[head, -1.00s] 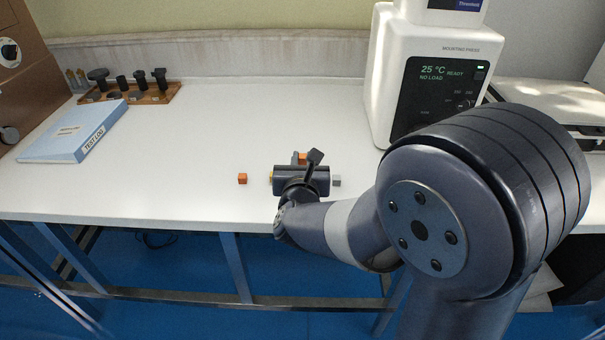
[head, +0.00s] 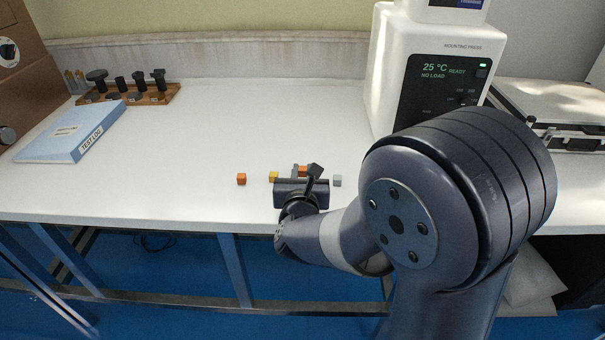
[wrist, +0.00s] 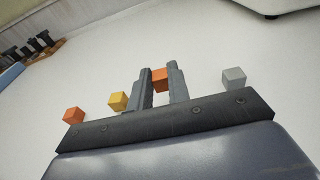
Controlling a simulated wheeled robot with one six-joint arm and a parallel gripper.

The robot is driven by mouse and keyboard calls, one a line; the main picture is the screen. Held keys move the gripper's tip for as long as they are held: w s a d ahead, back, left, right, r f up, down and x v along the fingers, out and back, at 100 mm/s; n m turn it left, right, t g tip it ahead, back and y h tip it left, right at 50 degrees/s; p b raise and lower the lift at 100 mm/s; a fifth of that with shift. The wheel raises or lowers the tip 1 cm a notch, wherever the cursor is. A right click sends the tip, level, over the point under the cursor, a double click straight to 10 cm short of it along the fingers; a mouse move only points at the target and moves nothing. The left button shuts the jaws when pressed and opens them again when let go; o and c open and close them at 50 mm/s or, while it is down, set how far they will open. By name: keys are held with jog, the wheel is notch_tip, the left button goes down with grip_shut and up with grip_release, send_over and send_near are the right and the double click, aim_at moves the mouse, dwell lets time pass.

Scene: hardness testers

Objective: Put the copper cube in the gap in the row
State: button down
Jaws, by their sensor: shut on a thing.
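My gripper (head: 302,173) is shut on an orange-copper cube (wrist: 160,79), held between its two fingers. The same cube (head: 303,168) is partly hidden by my wrist in the head view. Three cubes stand in a row on the bench: an orange one (head: 241,179) at the left, a yellow one (head: 273,176), and a grey one (head: 337,181) at the right. They also show in the wrist view: orange (wrist: 73,116), yellow (wrist: 118,101), grey (wrist: 234,76). The wider gap lies between yellow and grey. The held cube is over or just behind this gap; its height is unclear.
A white mounting press (head: 395,75) stands at the back right, with a silver case (head: 560,110) beside it. A blue test log (head: 72,132) and a wooden rack (head: 140,95) of dark parts are at the left. The bench (head: 200,140) behind the row is clear.

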jog(key=shift+f+b, duration=0.3)
jog(key=shift+b, duration=0.1)
jog(key=c, duration=1.3)
grip_release()
jog(key=shift+c, duration=0.2)
jog(key=shift+r, duration=0.15)
jog(key=r+p, duration=0.1)
jog(key=p, duration=0.1)
jog(key=shift+r+p, duration=0.15)
jog(key=shift+p, duration=0.15)
jog(key=s+r, duration=0.1)
jog(key=s, duration=1.1)
jog(key=shift+a+r, duration=0.2)
jog(key=shift+r, duration=0.05)
